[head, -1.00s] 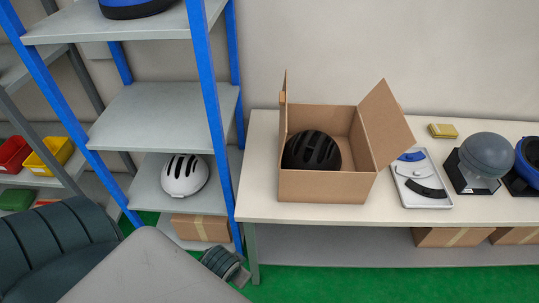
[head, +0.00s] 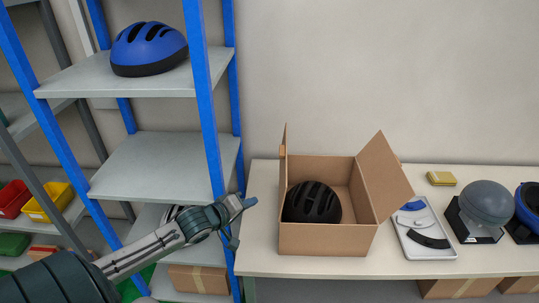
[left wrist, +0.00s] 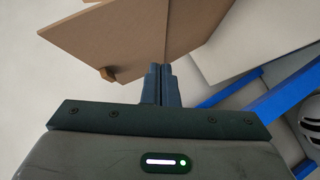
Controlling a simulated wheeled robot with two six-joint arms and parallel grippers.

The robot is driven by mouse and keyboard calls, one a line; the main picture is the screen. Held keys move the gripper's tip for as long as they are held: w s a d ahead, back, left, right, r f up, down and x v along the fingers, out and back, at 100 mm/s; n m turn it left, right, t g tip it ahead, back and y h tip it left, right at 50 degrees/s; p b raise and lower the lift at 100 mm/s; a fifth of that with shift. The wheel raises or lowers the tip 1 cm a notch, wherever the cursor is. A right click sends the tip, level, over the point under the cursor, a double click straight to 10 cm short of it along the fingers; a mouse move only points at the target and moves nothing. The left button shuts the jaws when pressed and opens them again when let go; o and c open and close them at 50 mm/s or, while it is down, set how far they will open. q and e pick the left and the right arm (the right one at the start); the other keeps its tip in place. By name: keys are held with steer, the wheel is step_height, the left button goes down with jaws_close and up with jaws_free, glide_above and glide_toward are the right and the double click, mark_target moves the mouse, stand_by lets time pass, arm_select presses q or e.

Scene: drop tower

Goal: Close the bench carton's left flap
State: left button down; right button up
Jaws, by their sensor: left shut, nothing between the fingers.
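The open cardboard carton (head: 325,240) stands on the bench. Its left flap (head: 284,160) stands up from the left wall, seen almost edge-on. Its right flap (head: 384,178) leans outward to the right. A black helmet (head: 312,203) sits inside. My left gripper (head: 253,202) is left of the carton, apart from it in the head view, shut and empty. In the left wrist view, the shut fingers (left wrist: 160,88) point at the carton's brown cardboard (left wrist: 115,40); whether they touch it I cannot tell. My right gripper is not in view.
A blue-posted shelf (head: 160,165) with a blue helmet (head: 148,48) on top stands close left of the bench (head: 370,262). Right of the carton are a white tray (head: 428,247), a yellow item (head: 441,178) and a grey dome (head: 487,203). Bare bench lies in front of the carton.

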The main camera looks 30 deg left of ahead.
arm_select(q)
steer(key=w+a+r+n+t+h, duration=0.25)
steer(key=w+a+r, duration=0.25)
steer(key=r, duration=0.3)
steer(key=w+d+n+b, duration=0.1)
steer(key=w+d+b, duration=0.1)
steer(key=w+b, duration=0.3)
steer(key=shift+w+d+y, duration=0.15)
steer(key=shift+w+y, duration=0.2)
steer(key=shift+w, duration=2.05)
